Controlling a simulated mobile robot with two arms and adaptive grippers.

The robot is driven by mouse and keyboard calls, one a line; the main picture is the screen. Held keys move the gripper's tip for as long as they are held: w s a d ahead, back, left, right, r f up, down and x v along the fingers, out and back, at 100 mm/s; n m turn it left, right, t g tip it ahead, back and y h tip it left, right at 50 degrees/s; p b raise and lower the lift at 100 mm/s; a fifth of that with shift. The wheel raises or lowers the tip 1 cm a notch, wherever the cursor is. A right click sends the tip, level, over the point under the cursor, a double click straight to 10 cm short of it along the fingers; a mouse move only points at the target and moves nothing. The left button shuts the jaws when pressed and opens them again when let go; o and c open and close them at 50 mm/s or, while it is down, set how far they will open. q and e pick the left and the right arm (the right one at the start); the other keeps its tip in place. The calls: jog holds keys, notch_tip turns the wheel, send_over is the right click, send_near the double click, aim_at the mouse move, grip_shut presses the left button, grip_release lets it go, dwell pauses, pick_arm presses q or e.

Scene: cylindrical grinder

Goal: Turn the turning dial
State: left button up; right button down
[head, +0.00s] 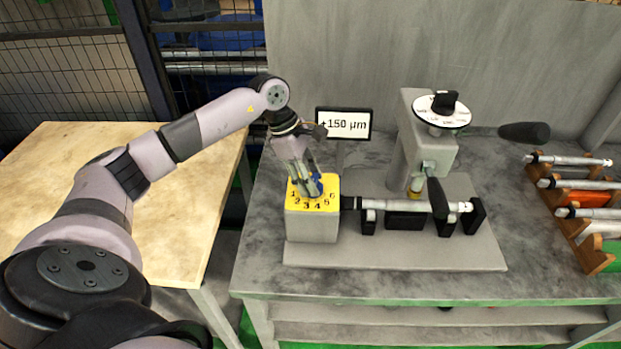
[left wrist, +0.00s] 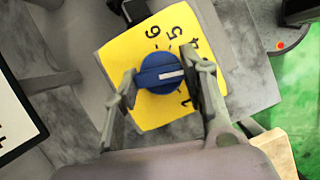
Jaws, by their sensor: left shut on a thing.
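The turning dial is a round blue knob (left wrist: 165,73) with a white bar mark, on a yellow plate (left wrist: 115,53) with black numbers. In the head view the yellow plate (head: 297,203) tops a grey box (head: 312,227) at the left end of the grinder; the blue knob (head: 316,184) is partly hidden by my gripper. My left gripper (head: 312,193) points down over the plate. In the left wrist view its two fingers (left wrist: 160,82) stand on either side of the knob, shut on it. My right gripper is not in view.
A display (head: 343,124) reading +150 µm stands behind the box. Right of it are a grinder column (head: 414,155) with a white dial (head: 441,111) and black knob, and a horizontal shaft (head: 400,205). A wooden rack (head: 577,235) with several metal rods stands at right. A wooden table (head: 190,200) is at left.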

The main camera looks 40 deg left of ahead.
pick_arm(q)
jog(key=o, duration=1.2)
jog(key=shift+c, duration=0.2)
jog(key=v, duration=1.2)
jog(key=shift+s+f, duration=0.1)
